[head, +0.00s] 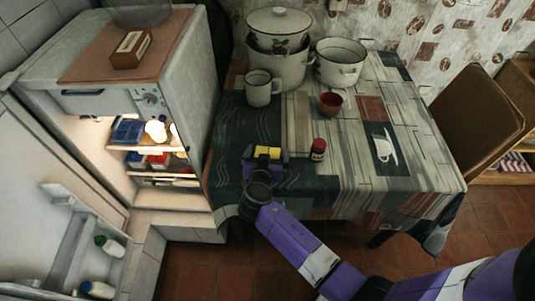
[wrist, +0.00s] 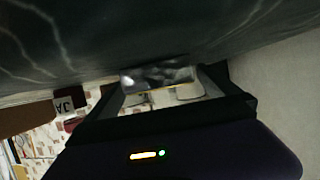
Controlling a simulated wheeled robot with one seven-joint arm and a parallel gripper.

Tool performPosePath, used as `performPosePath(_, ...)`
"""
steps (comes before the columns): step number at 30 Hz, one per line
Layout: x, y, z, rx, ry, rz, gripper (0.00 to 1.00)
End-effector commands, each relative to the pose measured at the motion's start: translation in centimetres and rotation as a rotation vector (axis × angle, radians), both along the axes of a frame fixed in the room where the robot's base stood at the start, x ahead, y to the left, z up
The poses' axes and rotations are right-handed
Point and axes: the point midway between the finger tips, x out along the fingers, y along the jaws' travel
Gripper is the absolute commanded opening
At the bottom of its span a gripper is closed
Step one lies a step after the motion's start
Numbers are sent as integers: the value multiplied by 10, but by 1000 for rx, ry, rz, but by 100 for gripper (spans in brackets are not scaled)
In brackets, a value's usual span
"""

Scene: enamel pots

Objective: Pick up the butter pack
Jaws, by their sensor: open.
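A small pack with a yellow top (head: 268,152), which looks like the butter pack, is on the cloth-covered table near its front left edge. In the wrist view a greyish pack face with a thin yellow edge (wrist: 158,76) shows between the fingers; its print is blurred. My gripper (head: 266,158) is low at the table's front edge, its fingers apart on either side of the pack. In the wrist view my gripper (wrist: 168,92) is open around it. Whether the fingers touch the pack is not clear.
A small red-capped jar (head: 318,149) stands just right of my gripper. A white mug (head: 259,92), a red-brown bowl (head: 331,103), an enamel pot (head: 341,66) and stacked pots (head: 279,68) stand farther back. An open fridge (head: 165,75) is left. The table's right side is clear.

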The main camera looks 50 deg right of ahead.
Motion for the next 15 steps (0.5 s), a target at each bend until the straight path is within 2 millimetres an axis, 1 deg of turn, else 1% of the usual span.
performPosePath(5,0,0,0,0,0,0,100)
performPosePath(6,0,0,0,0,0,0,92)
performPosePath(11,0,0,0,0,0,0,61)
performPosePath(12,0,0,0,0,0,0,53)
performPosePath(14,0,0,0,0,0,0,41)
performPosePath(15,0,0,0,0,0,0,33)
